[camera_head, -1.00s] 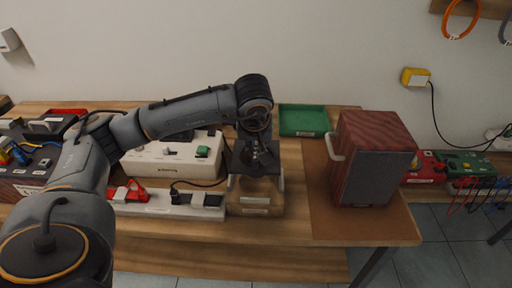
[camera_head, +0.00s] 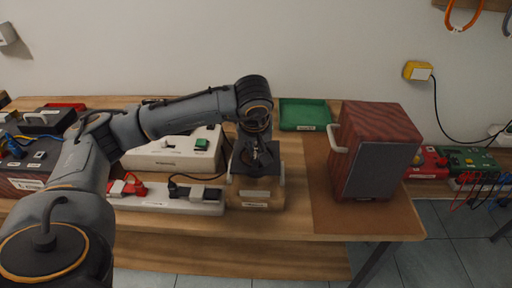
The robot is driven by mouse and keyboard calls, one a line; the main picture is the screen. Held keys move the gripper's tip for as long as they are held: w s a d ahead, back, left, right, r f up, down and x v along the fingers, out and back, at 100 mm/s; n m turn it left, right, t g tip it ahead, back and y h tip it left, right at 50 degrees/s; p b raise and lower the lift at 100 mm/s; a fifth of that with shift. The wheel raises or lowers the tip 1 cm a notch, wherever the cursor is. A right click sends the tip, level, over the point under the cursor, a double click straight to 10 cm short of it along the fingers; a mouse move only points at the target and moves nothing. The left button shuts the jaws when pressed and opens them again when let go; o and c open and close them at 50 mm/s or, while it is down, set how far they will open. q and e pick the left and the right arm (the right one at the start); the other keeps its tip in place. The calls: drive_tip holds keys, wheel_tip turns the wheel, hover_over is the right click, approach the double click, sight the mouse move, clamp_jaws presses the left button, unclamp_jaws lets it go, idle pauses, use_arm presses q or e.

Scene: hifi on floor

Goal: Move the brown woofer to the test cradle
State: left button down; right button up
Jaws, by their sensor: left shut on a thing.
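My left gripper (camera_head: 257,170) points straight down at the middle of the bench, over a tan wooden cradle with a white label (camera_head: 256,205), which appears to be the test cradle. The gripper is shut on a dark piece, apparently the brown woofer, mostly hidden by the fingers and low between the cradle's pale side posts. I cannot tell whether it touches the cradle. A reddish-brown speaker cabinet (camera_head: 376,125) with a grey front and a pale side handle stands on a brown mat (camera_head: 323,213) to the right. My right gripper is out of view.
A green tray (camera_head: 305,115) lies behind the cradle. A white power strip (camera_head: 161,200) with a red plug and a white box (camera_head: 170,156) stand close on its left. Red and green boxes with cables (camera_head: 467,160) stand beyond the cabinet. The mat's front is clear.

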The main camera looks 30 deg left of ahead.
use_arm(q)
drive_tip(key=shift+f+b, duration=1.1)
drive_tip(key=shift+f, duration=0.45)
drive_tip(key=shift+f+b, duration=0.5)
drive_tip(key=shift+b, duration=0.15)
drive_tip(key=shift+f+b, duration=0.75)
drive_tip(key=shift+f, duration=0.15)
drive_tip(key=shift+f, duration=0.15)
